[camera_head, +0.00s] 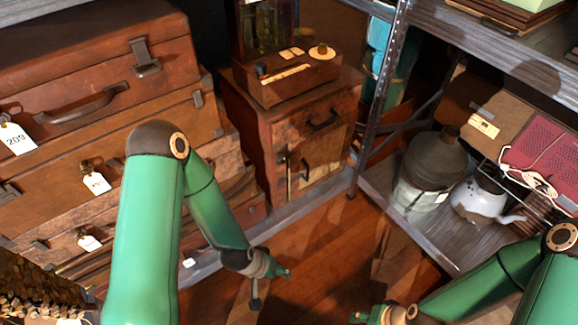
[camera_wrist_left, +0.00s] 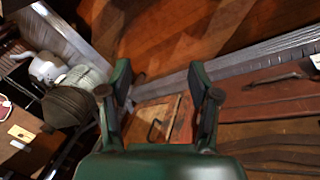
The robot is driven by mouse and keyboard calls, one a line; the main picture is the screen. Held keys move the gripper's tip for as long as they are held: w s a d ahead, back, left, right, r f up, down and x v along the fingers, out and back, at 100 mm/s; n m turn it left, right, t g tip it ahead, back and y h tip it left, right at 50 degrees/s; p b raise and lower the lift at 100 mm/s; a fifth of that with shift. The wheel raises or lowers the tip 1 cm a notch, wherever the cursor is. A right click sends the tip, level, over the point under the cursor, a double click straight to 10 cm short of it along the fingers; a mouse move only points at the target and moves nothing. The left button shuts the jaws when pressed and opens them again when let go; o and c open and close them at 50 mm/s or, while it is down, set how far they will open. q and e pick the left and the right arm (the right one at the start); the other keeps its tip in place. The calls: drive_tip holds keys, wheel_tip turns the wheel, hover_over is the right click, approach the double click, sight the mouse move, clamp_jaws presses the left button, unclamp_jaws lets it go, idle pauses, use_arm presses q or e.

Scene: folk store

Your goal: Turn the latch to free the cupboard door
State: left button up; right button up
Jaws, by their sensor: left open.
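The small wooden cupboard (camera_head: 245,135) stands at the back centre, with a drawer above a paler door (camera_head: 325,158). A dark upright fitting (camera_head: 305,170) sits at the door's left edge; it may be the latch, but it is too small to be sure. My left gripper (camera_head: 284,272) is in front of and below the cupboard, over the floor, touching nothing. In the left wrist view its two fingers (camera_wrist_left: 160,82) are spread and empty, with part of the cupboard (camera_wrist_left: 150,115) beyond them. My right gripper (camera_head: 368,314) is at the bottom edge, clear of the cupboard; its finger opening is unclear.
Stacked brown suitcases (camera_head: 105,120) fill the left. A metal shelf (camera_head: 372,190) on the right holds a dark jug (camera_head: 432,160) and a white kettle (camera_head: 480,202). A wooden box (camera_head: 285,82) sits on the cupboard. The wooden floor (camera_head: 325,245) in front is clear.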

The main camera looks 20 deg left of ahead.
use_arm(q)
drive_tip(key=w+f+t+y+b, duration=0.1)
drive_tip(key=w+f+t+b, duration=0.15)
drive_tip(key=w, duration=0.45)
drive_tip(key=w+f+t+y+b, duration=0.1)
drive_tip(key=w+f+t+b, duration=0.2)
drive_tip(key=w, duration=0.4)
drive_tip(key=n+t+y+b, duration=0.4)
drive_tip(key=n+y+b, duration=0.5)
drive_tip(key=y+b, duration=0.7)
approach(284, 161)
drive_tip(key=shift+h, duration=0.5)
drive_tip(key=b+x, duration=0.1)
drive_tip(key=x, duration=0.5)
drive_tip(key=b+x, duration=0.1)
drive_tip(key=x, duration=0.2)
drive_tip(key=shift+a+r+b, duration=0.15)
drive_tip(key=shift+r+b, duration=0.15)
drive_tip(key=shift+c, duration=0.3)
